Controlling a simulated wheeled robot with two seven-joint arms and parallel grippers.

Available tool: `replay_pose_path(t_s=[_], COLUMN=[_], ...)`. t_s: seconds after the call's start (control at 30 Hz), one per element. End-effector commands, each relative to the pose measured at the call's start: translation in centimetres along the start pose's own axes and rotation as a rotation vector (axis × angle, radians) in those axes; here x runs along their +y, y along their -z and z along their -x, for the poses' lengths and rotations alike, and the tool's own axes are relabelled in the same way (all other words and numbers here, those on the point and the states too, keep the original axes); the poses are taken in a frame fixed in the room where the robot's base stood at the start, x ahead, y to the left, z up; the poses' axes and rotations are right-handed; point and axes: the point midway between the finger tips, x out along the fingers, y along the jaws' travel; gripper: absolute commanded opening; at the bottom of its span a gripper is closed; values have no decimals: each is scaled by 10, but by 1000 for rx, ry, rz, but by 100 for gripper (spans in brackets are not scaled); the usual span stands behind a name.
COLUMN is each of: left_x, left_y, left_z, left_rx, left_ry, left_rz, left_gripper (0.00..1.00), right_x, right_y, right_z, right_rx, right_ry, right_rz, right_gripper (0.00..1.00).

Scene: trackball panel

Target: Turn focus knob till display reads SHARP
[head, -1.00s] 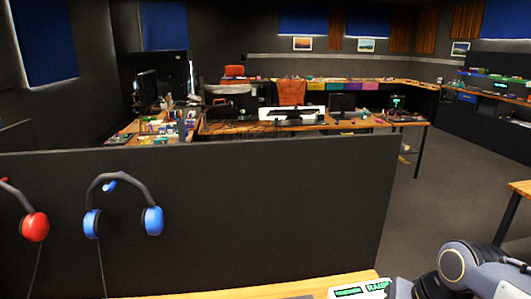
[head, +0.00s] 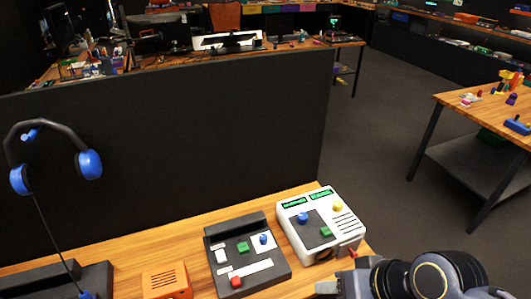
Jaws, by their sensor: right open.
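A white panel device (head: 288,238) stands on the wooden desk, right of centre. Two small green-lit displays (head: 320,196) sit along its top; their text is too small to read. It carries a blue ball (head: 302,218) on a dark plate, a yellow knob-like part (head: 337,208) and a green button (head: 326,231). A dark round part (head: 325,254) shows on its front side. I cannot tell which part is the focus knob. My right gripper (head: 328,287) is low in the picture, in front of the device, open and apparently empty. My left gripper is out of view.
A dark control box (head: 220,272) with coloured buttons stands left of the device, and an orange box (head: 167,281) farther left. A dark partition (head: 190,140) rises behind the desk (head: 120,258). Blue headphones (head: 88,164) hang on it. A side table (head: 465,100) stands at right.

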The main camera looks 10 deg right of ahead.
Motion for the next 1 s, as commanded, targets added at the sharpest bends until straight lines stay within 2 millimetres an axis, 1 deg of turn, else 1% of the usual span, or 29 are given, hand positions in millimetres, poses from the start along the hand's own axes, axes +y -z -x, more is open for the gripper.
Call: replay_pose_path(t_s=[0.87, 0.97, 1.0], left_x=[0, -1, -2], left_y=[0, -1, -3], left_z=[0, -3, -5], left_rx=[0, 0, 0], left_ry=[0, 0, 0], left_rz=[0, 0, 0], left_gripper=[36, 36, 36], right_x=[0, 2, 3], right_y=[0, 6, 12], right_z=[0, 0, 0], right_rx=[-1, -15, -29], right_ry=[0, -6, -11], right_rz=[0, 13, 27], right_gripper=[48, 48, 48])
